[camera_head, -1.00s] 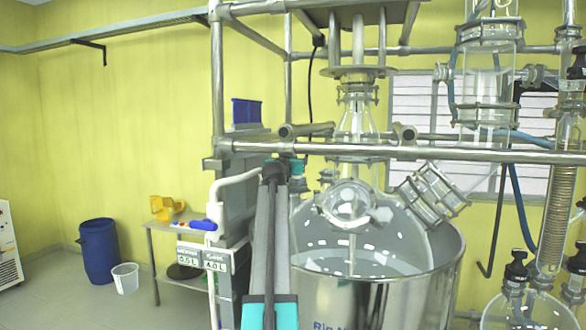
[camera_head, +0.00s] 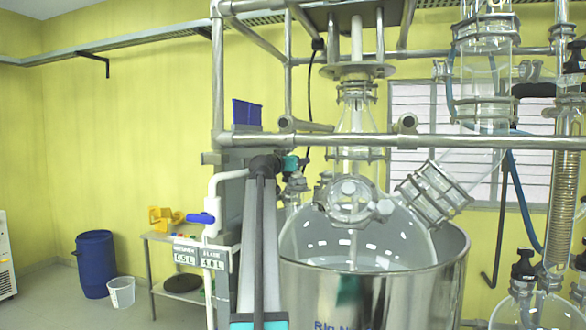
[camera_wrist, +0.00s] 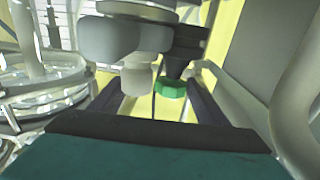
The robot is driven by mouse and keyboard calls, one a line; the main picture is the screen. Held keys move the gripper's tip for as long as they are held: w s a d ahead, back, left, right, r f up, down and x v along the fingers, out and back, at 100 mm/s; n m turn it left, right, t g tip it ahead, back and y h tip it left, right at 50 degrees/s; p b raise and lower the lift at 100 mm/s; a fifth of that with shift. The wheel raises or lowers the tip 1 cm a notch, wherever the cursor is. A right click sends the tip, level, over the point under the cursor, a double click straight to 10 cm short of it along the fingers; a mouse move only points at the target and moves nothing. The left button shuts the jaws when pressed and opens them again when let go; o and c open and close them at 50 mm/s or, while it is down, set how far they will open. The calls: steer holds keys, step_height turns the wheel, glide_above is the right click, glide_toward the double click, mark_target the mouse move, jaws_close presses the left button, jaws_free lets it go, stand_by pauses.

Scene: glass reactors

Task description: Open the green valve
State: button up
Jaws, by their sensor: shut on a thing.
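A small green piece (camera_wrist: 171,88), which I take for the green valve, shows in the wrist view under a dark tapered part, between the dark fingers of my gripper (camera_wrist: 158,98). My gripper is shut on it; the exact contact is too dark to make out. A pale cylinder (camera_wrist: 138,80) hangs just left of the green piece.
A steel tub (camera_head: 375,300) with the glass reactor (camera_head: 352,205) stands right of my arm, under a horizontal rail (camera_head: 450,142). A small table (camera_head: 170,240) and blue barrel (camera_head: 95,262) are farther back.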

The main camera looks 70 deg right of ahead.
steer(key=shift+a+m+g+b, duration=0.1)
steer(key=shift+m+g+b, duration=0.2)
steer(key=shift+g+b, duration=0.25)
steer(key=shift+o, duration=0.7)
steer(key=shift+c, duration=1)
steer(key=shift+r+t+p, duration=0.1)
steer(key=shift+t+p, duration=0.25)
steer(key=shift+p, duration=0.3)
steer(key=shift+c, duration=0.3)
steer(key=n+t+p, duration=0.2)
steer(key=t+p, duration=0.1)
steer(key=p, duration=0.3)
steer(key=shift+r+n+t, duration=0.15)
steer(key=shift+n+t, duration=0.15)
steer(key=shift+c, duration=1)
steer(key=n+t+y+p, duration=0.1)
steer(key=n+t+p, duration=0.1)
steer(key=p, duration=0.6)
steer(key=shift+t+p, duration=0.35)
steer(key=shift+t, duration=0.25)
steer(key=shift+c, duration=1.3)
